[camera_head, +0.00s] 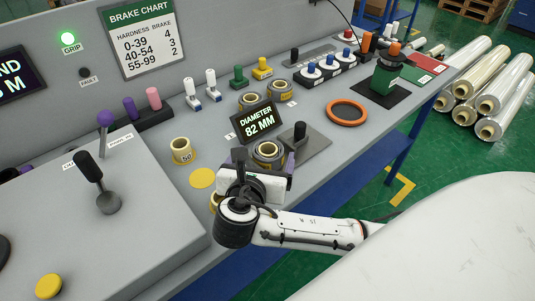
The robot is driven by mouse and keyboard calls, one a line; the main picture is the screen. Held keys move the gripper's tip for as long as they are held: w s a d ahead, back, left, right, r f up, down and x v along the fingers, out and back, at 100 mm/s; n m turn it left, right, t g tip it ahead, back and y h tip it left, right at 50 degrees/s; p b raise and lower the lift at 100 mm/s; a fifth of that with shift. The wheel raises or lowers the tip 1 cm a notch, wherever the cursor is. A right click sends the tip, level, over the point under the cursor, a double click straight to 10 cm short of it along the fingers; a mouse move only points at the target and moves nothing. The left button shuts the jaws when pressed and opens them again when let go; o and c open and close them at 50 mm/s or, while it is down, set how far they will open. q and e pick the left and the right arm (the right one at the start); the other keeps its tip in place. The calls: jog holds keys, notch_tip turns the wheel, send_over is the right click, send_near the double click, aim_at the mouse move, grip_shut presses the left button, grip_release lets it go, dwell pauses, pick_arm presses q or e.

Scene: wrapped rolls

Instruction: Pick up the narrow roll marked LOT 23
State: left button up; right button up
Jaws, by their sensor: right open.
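My right gripper (262,172) reaches over the bench's front edge and is open. Its body hides part of what lies below it. A small dark-banded roll (268,151) stands just beyond the gripper; I cannot tell whether they touch. Two similar rolls stand farther back, one at the left (250,101) and one at the right (279,89). A cream roll marked 50 (181,151) stands left of the gripper. Another yellowish roll (215,201) is partly hidden by my wrist. I cannot read LOT 23 on any roll. My left gripper is not in view.
A display reading DIAMETER 82 MM (257,122) stands behind the nearest roll. A black-knobbed lever (300,134) is right of it. An orange ring (347,113) lies farther right. A lever console (105,215) fills the left. Large wrapped rolls (485,85) lie on the floor.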

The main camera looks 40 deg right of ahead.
aim_at(269, 145)
jog(key=x, duration=0.4)
jog(key=shift+w+d+f, duration=0.1)
jog(key=shift+w+f, duration=0.05)
jog(key=shift+f, duration=0.2)
jog(key=shift+r, duration=0.1)
jog(key=c, duration=1.5)
